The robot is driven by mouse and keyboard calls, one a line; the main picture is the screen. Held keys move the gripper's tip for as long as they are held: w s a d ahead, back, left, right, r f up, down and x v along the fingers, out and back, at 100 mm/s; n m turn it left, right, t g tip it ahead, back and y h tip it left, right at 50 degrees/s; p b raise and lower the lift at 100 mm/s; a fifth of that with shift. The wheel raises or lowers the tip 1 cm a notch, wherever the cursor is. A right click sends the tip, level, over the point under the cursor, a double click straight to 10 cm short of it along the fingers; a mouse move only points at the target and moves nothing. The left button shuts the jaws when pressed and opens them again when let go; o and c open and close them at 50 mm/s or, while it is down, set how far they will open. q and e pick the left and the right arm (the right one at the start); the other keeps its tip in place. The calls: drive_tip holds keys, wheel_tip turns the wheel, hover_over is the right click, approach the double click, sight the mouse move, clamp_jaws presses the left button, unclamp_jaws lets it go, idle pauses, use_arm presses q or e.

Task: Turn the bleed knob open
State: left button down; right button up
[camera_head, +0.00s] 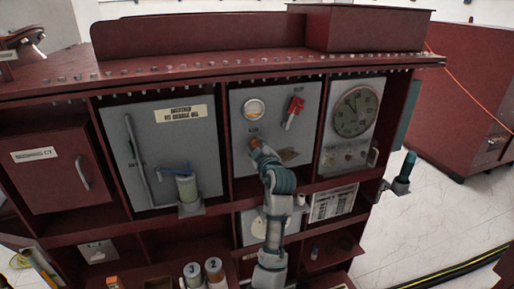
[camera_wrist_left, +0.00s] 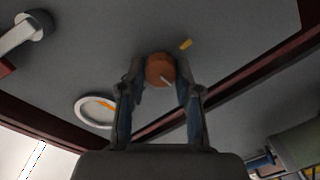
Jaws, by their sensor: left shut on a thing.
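The bleed knob is a small round orange-brown knob with a white line on its face. It shows between my fingers in the left wrist view (camera_wrist_left: 160,69), and a yellow mark (camera_wrist_left: 186,44) is on the grey panel beside it. My left gripper (camera_wrist_left: 160,85) is closed around the knob, one finger on each side. In the head view my left gripper (camera_head: 259,150) is at the middle grey panel (camera_head: 240,120), below the round gauge (camera_head: 254,109), and mostly covers the knob. My right gripper is not seen.
A red handle (camera_head: 294,110) sticks out right of the gauge. A large dial (camera_head: 355,112) is on the right panel. A blue-handled valve with a cylinder (camera_head: 187,187) is on the left panel. Dark red cabinet frames (camera_head: 222,150) divide the panels.

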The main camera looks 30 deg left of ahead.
use_arm(q)
drive_tip(key=shift+w+f, duration=0.1)
drive_tip(key=shift+f, duration=0.1)
drive_tip(key=c, duration=0.9)
unclamp_jaws()
drive_tip(key=shift+o, duration=0.4)
drive_tip(key=shift+w+a+f, duration=0.15)
drive_tip(key=shift+w, duration=0.2)
drive_tip(key=shift+s, duration=0.2)
drive_tip(key=shift+s+d, duration=0.2)
drive_tip(key=shift+s, duration=0.05)
drive_tip(key=v, duration=1.1)
